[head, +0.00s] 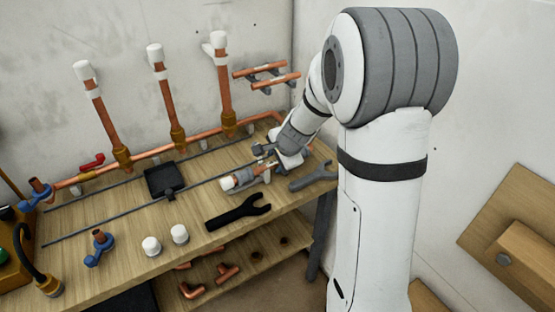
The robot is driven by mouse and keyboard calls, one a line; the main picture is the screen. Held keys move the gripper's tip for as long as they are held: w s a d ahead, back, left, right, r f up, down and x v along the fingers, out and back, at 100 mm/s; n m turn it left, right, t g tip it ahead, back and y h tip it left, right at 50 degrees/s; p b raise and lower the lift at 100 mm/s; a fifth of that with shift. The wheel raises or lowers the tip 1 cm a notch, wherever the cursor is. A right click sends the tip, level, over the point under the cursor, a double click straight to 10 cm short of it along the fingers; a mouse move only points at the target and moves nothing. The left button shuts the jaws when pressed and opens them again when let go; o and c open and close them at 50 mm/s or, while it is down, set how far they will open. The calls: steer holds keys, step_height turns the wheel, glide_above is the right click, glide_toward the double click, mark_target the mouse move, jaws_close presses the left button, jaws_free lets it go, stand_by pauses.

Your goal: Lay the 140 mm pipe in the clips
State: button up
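A short copper pipe with a white end (228,183) lies low over the bench in or beside a grey holder (246,187); its length cannot be read. My gripper (266,163) is just behind and right of it, pointing down toward the bench. Its fingers are small and partly hidden, so I cannot tell whether they are open or touch the pipe. Two copper pipes, an upper one (258,67) and a lower one (276,83), lie across grey supports (262,77) on the back wall. I cannot tell which pipe is the 140 mm one.
Three upright copper pipes with white caps (155,55) rise from a horizontal copper run (150,154) at the back. A black wrench (238,212), grey wrench (313,177), black tray (164,180) and two white caps (179,234) lie on the bench. Copper fittings (228,272) sit on the lower shelf.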

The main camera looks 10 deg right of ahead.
steer(key=shift+o, duration=0.2)
steer(key=p+v, duration=0.1)
steer(key=v, duration=0.6)
steer(key=shift+s+r+p, duration=0.2)
steer(key=shift+r+p, duration=0.1)
steer(key=shift+r, duration=0.05)
steer(key=shift+d, duration=0.1)
steer(key=s+r+n+g+h+p, duration=0.1)
steer(key=s+r+n, duration=0.2)
steer(key=s+n, duration=0.4)
steer(key=s+a+r+n+g, duration=0.1)
steer(key=s+n, duration=0.6)
steer(key=s, duration=0.9)
step_height(320, 180, up, 3)
steer(key=shift+s+a+f+g+h+p, duration=0.25)
steer(key=shift+g+h+p, duration=0.15)
steer(key=shift+g, duration=0.2)
